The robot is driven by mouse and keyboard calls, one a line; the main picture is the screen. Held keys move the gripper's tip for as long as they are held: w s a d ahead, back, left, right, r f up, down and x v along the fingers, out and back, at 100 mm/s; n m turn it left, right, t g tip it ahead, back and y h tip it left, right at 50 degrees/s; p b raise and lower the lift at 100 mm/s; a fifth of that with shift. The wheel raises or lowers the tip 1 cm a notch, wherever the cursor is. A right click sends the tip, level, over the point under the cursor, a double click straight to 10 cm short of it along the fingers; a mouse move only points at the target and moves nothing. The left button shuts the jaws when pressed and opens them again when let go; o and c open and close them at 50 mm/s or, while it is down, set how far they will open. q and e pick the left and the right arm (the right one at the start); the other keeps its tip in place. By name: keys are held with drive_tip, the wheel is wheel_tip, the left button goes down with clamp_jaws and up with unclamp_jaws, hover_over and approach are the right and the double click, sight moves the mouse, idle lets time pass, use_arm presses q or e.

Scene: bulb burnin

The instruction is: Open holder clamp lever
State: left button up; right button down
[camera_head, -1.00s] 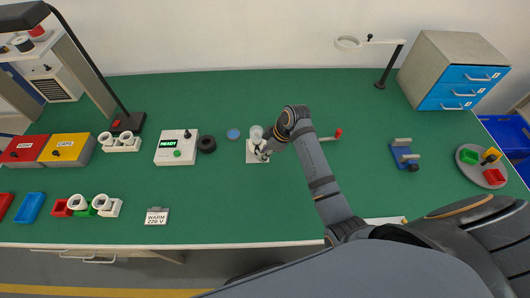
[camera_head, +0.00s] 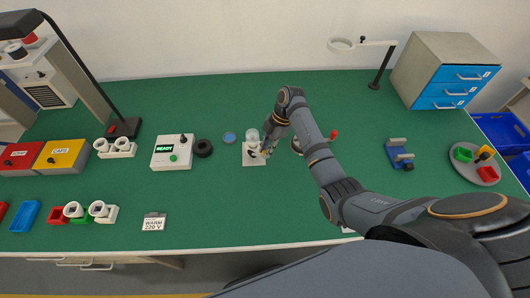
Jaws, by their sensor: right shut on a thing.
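The holder is a small white base (camera_head: 252,160) near the middle of the green bench, with a clear glass bulb (camera_head: 252,135) upright at its back. My right gripper (camera_head: 264,151) is low at the right side of this holder, just in front of the bulb. It is shut on a small part there, which looks to be the holder clamp lever; the fingers mostly hide it, so its angle cannot be told. My left gripper is not in view.
A tester box (camera_head: 172,151) reading READY and a black ring (camera_head: 203,148) stand to the left. A blue disc (camera_head: 229,137) lies close to the holder. A red-knobbed handle (camera_head: 333,135) sticks out behind my right arm.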

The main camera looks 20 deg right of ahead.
drive_tip(key=shift+w+d+n+g+h+b, duration=0.15)
drive_tip(key=shift+w+n+g+b, duration=0.25)
drive_tip(key=shift+n, duration=0.5)
drive_tip(key=shift+w+d+n+g+h+b, duration=0.15)
drive_tip(key=shift+w+n+g+b, duration=0.25)
drive_tip(key=shift+n, duration=0.5)
drive_tip(key=c, duration=1.3)
unclamp_jaws()
